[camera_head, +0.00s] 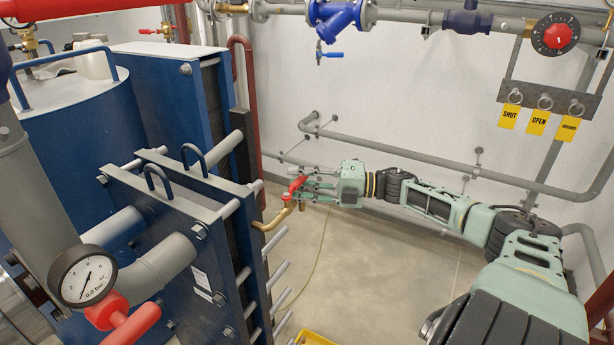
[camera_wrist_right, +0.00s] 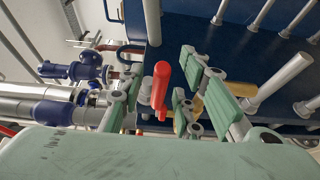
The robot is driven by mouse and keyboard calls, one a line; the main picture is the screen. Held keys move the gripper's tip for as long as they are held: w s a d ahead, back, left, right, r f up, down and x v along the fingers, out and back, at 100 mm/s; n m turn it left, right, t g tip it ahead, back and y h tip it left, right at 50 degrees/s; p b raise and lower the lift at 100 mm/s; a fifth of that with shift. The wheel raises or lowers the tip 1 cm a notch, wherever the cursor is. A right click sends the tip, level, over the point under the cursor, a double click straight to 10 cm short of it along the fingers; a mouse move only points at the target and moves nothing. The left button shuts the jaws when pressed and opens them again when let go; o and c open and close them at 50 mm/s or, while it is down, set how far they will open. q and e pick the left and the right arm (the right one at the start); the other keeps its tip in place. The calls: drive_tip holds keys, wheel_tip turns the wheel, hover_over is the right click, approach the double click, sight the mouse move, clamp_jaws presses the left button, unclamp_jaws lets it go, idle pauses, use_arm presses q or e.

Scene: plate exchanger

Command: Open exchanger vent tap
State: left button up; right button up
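The vent tap, with a red lever handle (camera_head: 297,186) on a bent brass pipe (camera_head: 270,221), sticks out from the right edge of the blue plate exchanger (camera_head: 215,190). My right gripper (camera_head: 305,184) reaches in from the right, its fingers at the tap handle. In the right wrist view the red handle (camera_wrist_right: 161,85) stands between the spread green fingers (camera_wrist_right: 155,95), with gaps visible on both sides. Part of the brass body (camera_wrist_right: 194,107) shows behind the right-hand fingers. I cannot tell whether any finger touches the handle. My left gripper is not in view.
A pressure gauge (camera_head: 83,276) and a red-handled valve (camera_head: 118,318) are at the lower left. Long bolts (camera_head: 280,273) protrude below the tap. Grey wall pipes (camera_head: 400,151) run behind my right arm. Yellow tags (camera_head: 538,121) hang at the upper right. Bare floor (camera_head: 350,270) lies below the arm.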

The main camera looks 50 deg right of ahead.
drive_tip(key=shift+s+d+f, duration=0.1)
drive_tip(key=shift+s+d, duration=0.25)
drive_tip(key=shift+s, duration=0.1)
drive_tip(key=v, duration=1.1)
drive_tip(key=shift+w, duration=0.1)
